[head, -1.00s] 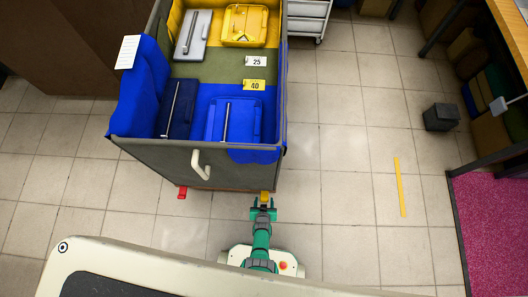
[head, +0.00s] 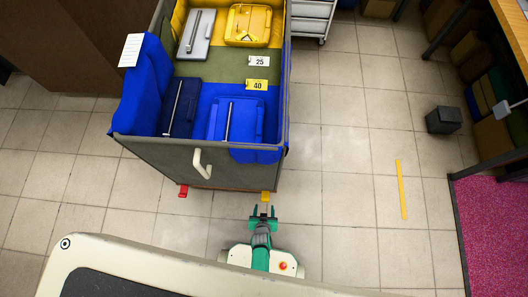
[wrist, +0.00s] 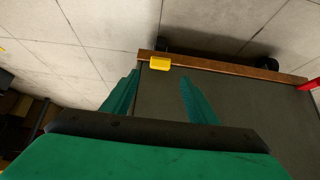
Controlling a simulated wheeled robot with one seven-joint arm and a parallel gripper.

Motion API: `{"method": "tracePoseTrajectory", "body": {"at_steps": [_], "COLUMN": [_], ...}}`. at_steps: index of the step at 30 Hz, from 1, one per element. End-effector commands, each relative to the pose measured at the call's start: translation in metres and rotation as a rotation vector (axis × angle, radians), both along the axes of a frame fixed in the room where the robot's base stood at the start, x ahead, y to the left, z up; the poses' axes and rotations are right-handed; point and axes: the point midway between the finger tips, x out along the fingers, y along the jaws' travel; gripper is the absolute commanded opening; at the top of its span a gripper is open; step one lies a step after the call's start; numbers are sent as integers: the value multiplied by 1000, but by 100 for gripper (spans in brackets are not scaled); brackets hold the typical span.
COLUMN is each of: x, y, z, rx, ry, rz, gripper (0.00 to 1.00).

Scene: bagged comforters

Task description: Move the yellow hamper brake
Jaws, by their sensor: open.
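The yellow hamper brake (head: 266,196) is a small tab at the bottom right of the near side of the hamper (head: 160,158). In the wrist view the yellow brake (wrist: 160,63) sits on the hamper's brown base edge, between and beyond my two green fingers. My gripper (head: 264,211) is just in front of the brake, on the near side, with a small gap. My gripper (wrist: 157,90) is open and empty. A red brake (head: 183,191) is at the hamper's bottom left, and its red edge (wrist: 308,85) shows at the right of the wrist view.
The hamper holds blue, yellow and grey bagged comforters, with tags 25 and 40. A white handle (head: 202,164) sticks out from its near side. A white drawer cart (head: 309,18) stands behind.

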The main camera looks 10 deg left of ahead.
Motion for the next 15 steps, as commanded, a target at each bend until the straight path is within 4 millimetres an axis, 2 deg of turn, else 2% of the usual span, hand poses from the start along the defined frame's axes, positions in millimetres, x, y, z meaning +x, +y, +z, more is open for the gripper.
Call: {"method": "tracePoseTrajectory", "body": {"at_steps": [6,15], "x": [-14,-18], "y": [-2,-2], "z": [17,23], "rx": [0,0], "ry": [-1,0], "rz": [1,0], "gripper": [53,53]}}
